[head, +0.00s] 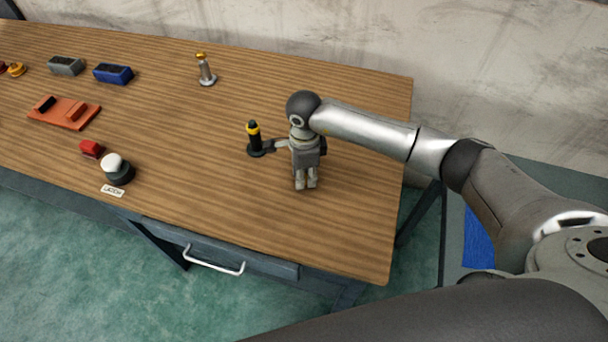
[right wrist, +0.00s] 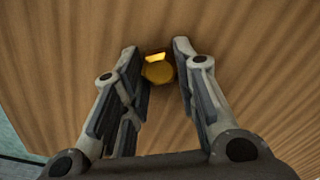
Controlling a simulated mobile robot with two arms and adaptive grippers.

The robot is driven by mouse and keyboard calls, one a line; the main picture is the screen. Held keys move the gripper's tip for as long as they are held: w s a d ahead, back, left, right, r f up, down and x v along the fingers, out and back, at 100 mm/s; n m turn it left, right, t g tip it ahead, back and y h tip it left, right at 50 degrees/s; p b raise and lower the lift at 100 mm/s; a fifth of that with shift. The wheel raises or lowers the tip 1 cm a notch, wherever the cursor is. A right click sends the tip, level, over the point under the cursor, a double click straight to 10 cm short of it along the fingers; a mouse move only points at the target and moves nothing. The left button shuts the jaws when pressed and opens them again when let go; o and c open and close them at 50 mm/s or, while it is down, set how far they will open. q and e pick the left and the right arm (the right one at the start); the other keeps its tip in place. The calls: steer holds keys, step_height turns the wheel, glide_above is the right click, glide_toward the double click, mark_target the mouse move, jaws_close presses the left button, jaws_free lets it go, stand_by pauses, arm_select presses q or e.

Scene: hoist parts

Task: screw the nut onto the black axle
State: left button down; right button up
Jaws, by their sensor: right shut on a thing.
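The black axle (head: 254,142) stands upright on the table, with a yellow band near its top and a dark round foot. My right gripper (head: 305,184) points down at the table, just right of and nearer than the axle. The nut is hidden by the fingers in the head view. The axle cannot be made out in the right wrist view. My left gripper is not in view.
A silver post (head: 207,75) with a yellow top stands farther back. Blue (head: 113,74) and grey (head: 66,66) blocks, an orange plate (head: 64,113), a red block (head: 91,149) and a white-topped button (head: 114,168) lie left. The wooden table (head: 350,235) is clear at the front right.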

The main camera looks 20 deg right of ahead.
steer(key=shift+r, duration=0.55)
steer(key=s+a+r+b, duration=0.5)
steer(key=s+a+r, duration=0.1)
steer(key=s+r, duration=0.6)
steer(key=shift+s+a, duration=0.2)
steer(key=shift+a, duration=0.1)
